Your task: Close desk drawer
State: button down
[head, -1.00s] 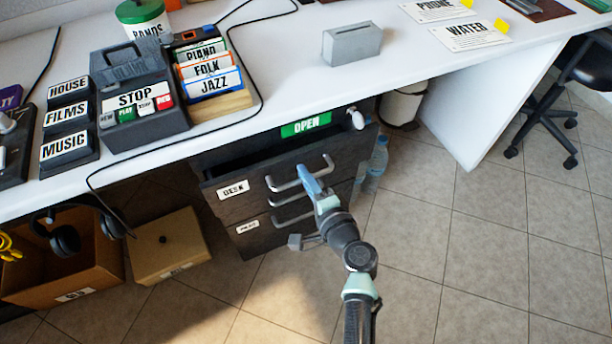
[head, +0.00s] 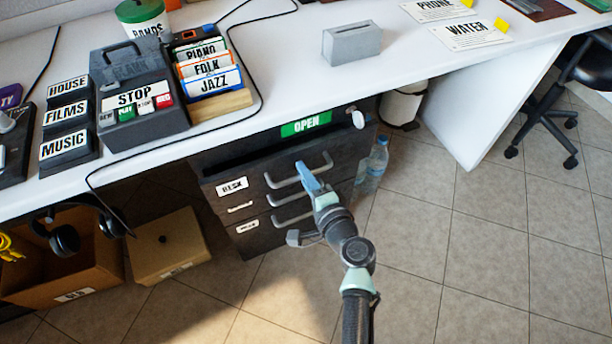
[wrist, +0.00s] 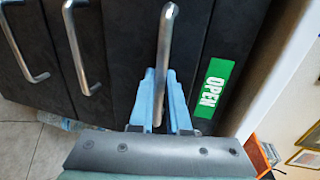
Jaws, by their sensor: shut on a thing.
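The desk drawer (head: 255,194) is the top drawer of a dark cabinet under the white desk, with a "DESK" label on its front. My gripper (head: 304,172) is at the drawer's metal handle (head: 326,163). In the wrist view, the blue fingers of my gripper (wrist: 160,75) lie on either side of the handle (wrist: 166,40) and are shut on it. The middle of the handle is partly hidden by the fingers.
A green "OPEN" label (head: 306,124) sits above the drawer. More drawers with handles are below it. A water bottle (head: 375,163) stands right of the cabinet.

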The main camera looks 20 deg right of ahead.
jog(key=w+b, duration=0.1)
jog(key=w, duration=0.2)
jog(key=shift+w+r, duration=0.1)
jog(key=shift+w, duration=0.15)
jog(key=c, duration=0.9)
grip_release()
jog(key=shift+w, duration=0.1)
jog(key=shift+r, duration=0.15)
jog(key=p+v, duration=0.1)
jog(key=v, duration=0.3)
jog(key=p+v, duration=0.1)
jog(key=v, duration=0.3)
jog(key=p+v, duration=0.1)
jog(key=v, duration=0.4)
jog(key=shift+a+f, duration=0.1)
jog(key=shift+f, duration=0.25)
